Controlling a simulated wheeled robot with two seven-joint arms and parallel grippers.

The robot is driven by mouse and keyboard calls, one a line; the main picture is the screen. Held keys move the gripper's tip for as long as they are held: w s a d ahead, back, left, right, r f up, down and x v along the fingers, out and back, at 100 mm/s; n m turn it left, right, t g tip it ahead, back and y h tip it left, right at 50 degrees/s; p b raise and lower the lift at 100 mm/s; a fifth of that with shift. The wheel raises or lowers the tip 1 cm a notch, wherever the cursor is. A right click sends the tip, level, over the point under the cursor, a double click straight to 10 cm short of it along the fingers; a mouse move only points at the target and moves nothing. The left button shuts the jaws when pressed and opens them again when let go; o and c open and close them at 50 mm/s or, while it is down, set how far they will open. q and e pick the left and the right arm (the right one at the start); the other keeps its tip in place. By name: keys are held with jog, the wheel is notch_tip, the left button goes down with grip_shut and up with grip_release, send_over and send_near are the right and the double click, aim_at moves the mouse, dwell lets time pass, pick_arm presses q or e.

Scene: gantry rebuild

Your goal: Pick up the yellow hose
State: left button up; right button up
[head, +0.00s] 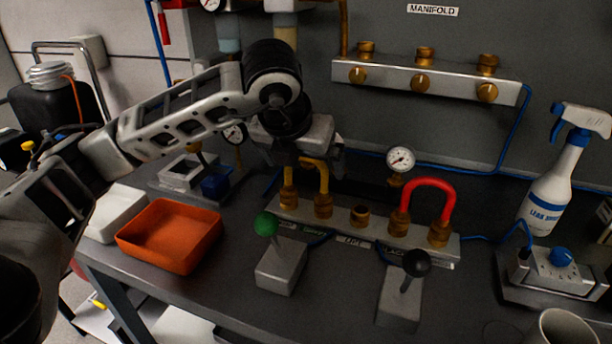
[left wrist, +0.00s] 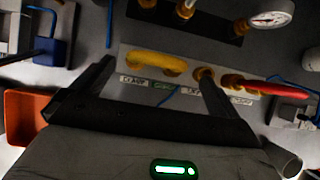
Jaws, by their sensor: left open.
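The yellow hose (head: 321,172) is a short loop seated in two brass fittings at the left end of the silver manifold block (head: 345,226). In the left wrist view the yellow hose (left wrist: 155,63) lies across the gap between the fingers. In the left wrist view my left gripper (left wrist: 156,72) has one finger on each side of the hose; contact cannot be told. My right gripper is not in view.
A red hose (head: 430,186) loops at the block's right end, with a gauge (head: 400,160) behind. Green-knobbed (head: 267,225) and black-knobbed (head: 415,264) levers stand in front. An orange tray (head: 170,236) lies left, a spray bottle (head: 556,185) right. A brass-ported rail (head: 430,82) is on the wall.

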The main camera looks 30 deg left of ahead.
pick_arm(q)
jog(key=shift+a+p+x, duration=0.1)
jog(key=shift+p+x, duration=0.2)
jog(key=shift+x, duration=1.1)
jog(key=shift+a+p+x, duration=0.15)
jog(key=shift+p+x, duration=0.1)
jog(key=shift+x, duration=1.1)
jog(key=shift+s, duration=0.15)
jog(key=shift+c, duration=0.3)
jog(key=c, duration=1)
